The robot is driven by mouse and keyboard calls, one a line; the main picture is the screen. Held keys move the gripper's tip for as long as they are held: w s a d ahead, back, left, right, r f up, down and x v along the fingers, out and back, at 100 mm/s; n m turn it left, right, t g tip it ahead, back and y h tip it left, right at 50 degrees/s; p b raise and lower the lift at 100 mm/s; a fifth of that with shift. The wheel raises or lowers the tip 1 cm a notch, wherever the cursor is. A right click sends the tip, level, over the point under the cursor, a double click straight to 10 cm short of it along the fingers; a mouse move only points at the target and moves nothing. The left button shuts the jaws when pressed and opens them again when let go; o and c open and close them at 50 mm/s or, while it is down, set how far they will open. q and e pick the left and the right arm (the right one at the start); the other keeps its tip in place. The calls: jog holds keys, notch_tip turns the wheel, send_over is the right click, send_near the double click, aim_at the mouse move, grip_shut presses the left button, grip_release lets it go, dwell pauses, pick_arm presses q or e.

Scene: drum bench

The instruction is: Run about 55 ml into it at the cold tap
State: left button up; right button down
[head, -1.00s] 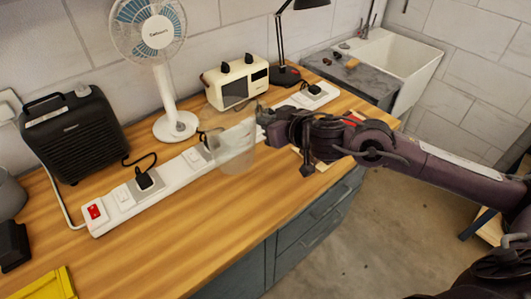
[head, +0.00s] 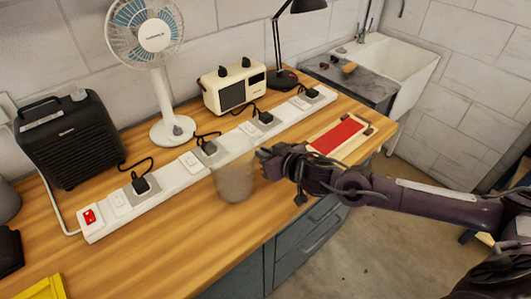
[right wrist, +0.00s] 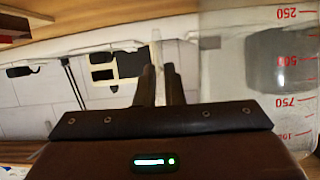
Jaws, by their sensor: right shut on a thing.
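A clear measuring jug (head: 235,178) stands out against the wooden bench in the head view. Its red graduations show at the right of the right wrist view (right wrist: 285,95). My right gripper (head: 266,160) is at the jug's right side, shut on it, with the fingers (right wrist: 160,88) close together beside its wall. The exact grip point, probably a handle, is hidden. I cannot make out any water in the jug. A tap (head: 364,28) stands at the white sink (head: 402,62) at the back right; I cannot tell whether it is the cold one. My left gripper is not in view.
A long white power strip (head: 170,181) with plugs runs behind the jug. A fan (head: 160,80), black heater (head: 70,140), cream radio (head: 234,88) and black lamp (head: 284,77) stand at the back. A red-topped tray (head: 338,136) lies towards the right end. The front middle bench is clear.

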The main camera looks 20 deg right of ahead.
jog(key=shift+f, duration=0.2)
jog(key=c, duration=1.5)
grip_release()
jog(key=shift+c, duration=0.2)
